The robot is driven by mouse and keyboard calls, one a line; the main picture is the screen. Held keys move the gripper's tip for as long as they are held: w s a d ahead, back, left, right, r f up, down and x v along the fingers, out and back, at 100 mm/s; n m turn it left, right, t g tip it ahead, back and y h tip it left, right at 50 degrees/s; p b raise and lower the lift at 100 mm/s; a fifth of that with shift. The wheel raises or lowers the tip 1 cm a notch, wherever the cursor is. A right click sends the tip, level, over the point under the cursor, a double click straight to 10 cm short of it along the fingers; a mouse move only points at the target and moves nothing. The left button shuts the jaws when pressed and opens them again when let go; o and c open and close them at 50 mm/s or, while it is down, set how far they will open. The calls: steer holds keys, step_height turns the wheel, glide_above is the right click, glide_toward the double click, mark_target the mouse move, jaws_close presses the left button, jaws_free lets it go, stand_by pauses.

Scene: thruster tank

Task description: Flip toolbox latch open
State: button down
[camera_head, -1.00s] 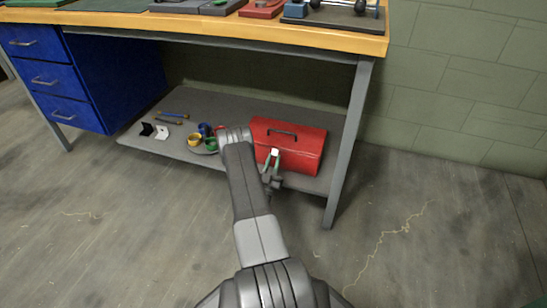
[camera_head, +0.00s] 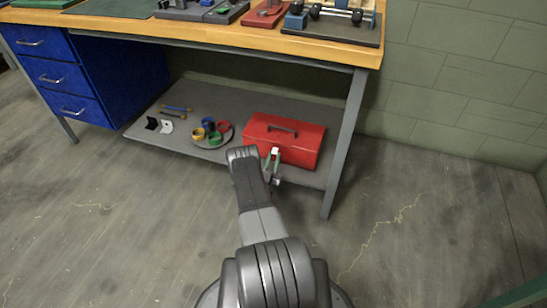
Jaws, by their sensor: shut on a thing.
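A red toolbox (camera_head: 299,145) with a dark top handle (camera_head: 283,130) sits on the grey lower shelf of the workbench. My gripper (camera_head: 272,163) is at the toolbox's front left side, with green on its fingers. It is shut on a small pale part at the toolbox front, which appears to be the latch (camera_head: 275,151). The part is too small to tell whether the latch is flipped. The lid looks closed.
The grey shelf (camera_head: 165,142) also holds a round tray with several coloured rings (camera_head: 211,133), small black and white brackets (camera_head: 159,125) and two rods (camera_head: 174,109). A bench leg (camera_head: 345,145) stands right of the toolbox. Blue drawers (camera_head: 60,75) are at the left. The floor in front is clear.

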steer(key=c, duration=1.2)
jaws_free()
steer(key=shift+c, duration=0.2)
steer(key=shift+f, duration=0.2)
